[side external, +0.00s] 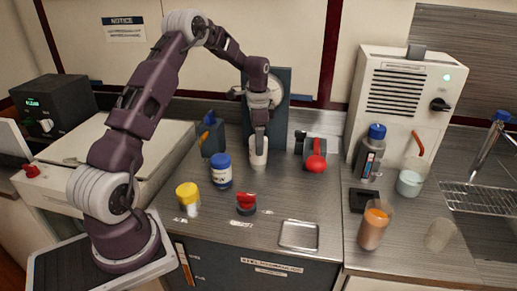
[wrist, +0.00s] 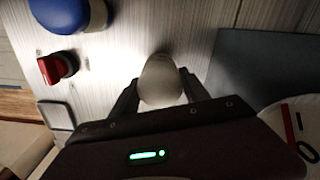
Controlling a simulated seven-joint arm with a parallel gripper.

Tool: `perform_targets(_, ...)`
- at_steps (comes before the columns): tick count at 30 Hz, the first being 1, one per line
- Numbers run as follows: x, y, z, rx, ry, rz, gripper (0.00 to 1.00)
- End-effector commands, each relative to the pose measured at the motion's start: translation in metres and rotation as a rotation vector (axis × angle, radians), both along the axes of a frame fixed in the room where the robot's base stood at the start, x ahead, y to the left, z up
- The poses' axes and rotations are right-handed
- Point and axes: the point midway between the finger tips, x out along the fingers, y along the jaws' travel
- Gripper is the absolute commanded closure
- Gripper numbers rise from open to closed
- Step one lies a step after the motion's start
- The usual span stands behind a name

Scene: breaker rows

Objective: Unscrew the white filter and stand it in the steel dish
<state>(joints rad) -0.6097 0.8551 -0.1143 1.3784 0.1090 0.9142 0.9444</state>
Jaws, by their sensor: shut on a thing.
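The white filter (side external: 258,154) is upright at the back of the steel counter, in front of the dark gauge panel (side external: 283,110). My gripper (side external: 260,136) reaches down from above and is shut on it. In the wrist view the filter (wrist: 160,80) sits between my two fingers (wrist: 160,97). Whether it is still threaded to anything, or touches the counter, I cannot tell. The steel dish (side external: 299,235) is a shallow, empty square tray at the counter's front edge, to the right and nearer the camera.
A blue-lidded jar (side external: 221,171) stands left of the filter, a yellow-lidded jar (side external: 187,198) front left. A red knob (side external: 246,203) lies between filter and front edge. A red-ended fitting (side external: 316,162) is close on the right. Counter between fitting and dish is clear.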

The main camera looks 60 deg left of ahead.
Motion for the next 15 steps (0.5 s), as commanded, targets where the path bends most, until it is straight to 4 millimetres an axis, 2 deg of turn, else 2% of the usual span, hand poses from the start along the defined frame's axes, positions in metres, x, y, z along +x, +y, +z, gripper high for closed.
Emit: perform_targets(15, 0.001, 0.000, 0.023, 0.001, -0.003, -0.003, 0.88)
